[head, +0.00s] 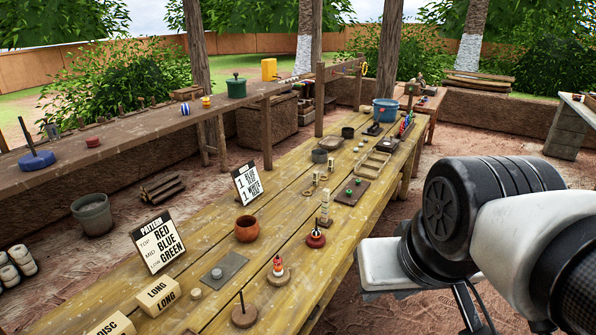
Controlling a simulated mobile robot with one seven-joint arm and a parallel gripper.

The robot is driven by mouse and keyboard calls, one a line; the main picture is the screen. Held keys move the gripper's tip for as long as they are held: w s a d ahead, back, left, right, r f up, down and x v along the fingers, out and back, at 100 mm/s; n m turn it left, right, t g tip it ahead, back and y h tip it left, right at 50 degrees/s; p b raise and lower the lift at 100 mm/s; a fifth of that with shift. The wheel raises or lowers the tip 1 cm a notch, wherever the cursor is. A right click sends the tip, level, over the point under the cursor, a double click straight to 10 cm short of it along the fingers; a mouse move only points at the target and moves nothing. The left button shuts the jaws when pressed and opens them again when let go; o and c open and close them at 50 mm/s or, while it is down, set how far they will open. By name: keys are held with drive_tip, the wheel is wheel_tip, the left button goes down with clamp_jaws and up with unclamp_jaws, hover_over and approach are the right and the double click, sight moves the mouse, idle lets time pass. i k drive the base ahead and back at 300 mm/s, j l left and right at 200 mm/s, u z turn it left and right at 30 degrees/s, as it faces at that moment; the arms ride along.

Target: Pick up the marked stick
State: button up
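A pale upright stick (325,208) with darker bands stands on the long wooden table, right of the middle of the view. It looks like the marked stick, but its marks are too small to read. A thin dark stick (242,301) also stands upright in a round brown base near the table's front. My arm fills the right side of the view, off the table's right edge. A dark part below it may belong to my gripper, but the fingertips cannot be made out. Nothing of mine touches either stick.
A red-based striped piece (316,238) stands close in front of the pale stick. A brown clay pot (247,229), a pattern sign (158,243) and a second sign (247,183) stand to its left. A tray (372,165) and a blue bucket (385,110) are farther back.

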sight(323, 222)
drive_tip(key=u, duration=0.7)
drive_tip(key=i+l+u, duration=0.1)
drive_tip(key=l+u, duration=0.2)
drive_tip(key=i+l+u, duration=0.1)
drive_tip(key=l+u, duration=0.45)
drive_tip(key=l, duration=0.2)
drive_tip(key=i+l+u, duration=0.15)
drive_tip(key=l, duration=0.75)
drive_tip(key=l+u, duration=0.15)
drive_tip(key=l, duration=0.8)
